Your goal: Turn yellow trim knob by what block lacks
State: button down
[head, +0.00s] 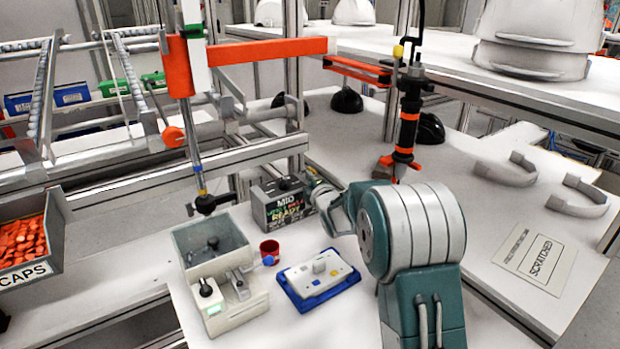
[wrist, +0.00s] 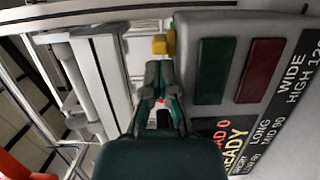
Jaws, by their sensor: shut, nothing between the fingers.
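The yellow trim knob (wrist: 163,44) shows in the wrist view at the edge of a grey box face (wrist: 225,100). My gripper (wrist: 158,68) is shut and empty, its tips just below the knob in the picture; I cannot tell whether they touch it. The box face carries lines reading WIDE HIGH, LONG MID 90 and a partly hidden third line, plus "READY". In the head view the grey box (head: 268,210) shows MID and READY, and my gripper (head: 318,192) is at its right end. A pale block (head: 318,272) with small coloured spots sits on a blue tray (head: 304,305).
A vertical tool (head: 407,120) hangs behind my arm. A SCRATCHED card (head: 536,258) lies at right. Open bench lies in front of the tray.

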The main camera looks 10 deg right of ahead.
jog(key=shift+w+d+r+n+g+y, duration=0.15)
jog(key=shift+d+n+y, duration=0.25)
jog(key=shift+y, duration=0.3)
jog(key=shift+d+f+n+g+y, duration=0.15)
jog(key=shift+d+n+y, duration=0.1)
jog(key=shift+n+y, duration=0.35)
jog(key=shift+d+r+y, duration=0.1)
jog(key=shift+y, duration=0.3)
jog(key=shift+d+n+g+y, duration=0.25)
jog(key=shift+n+g+y, duration=0.15)
jog(key=shift+n+y, duration=0.15)
jog(key=shift+w+d, duration=0.1)
jog(key=shift+d, duration=0.1)
jog(key=shift+w+d, duration=0.1)
jog(key=shift+d, duration=0.15)
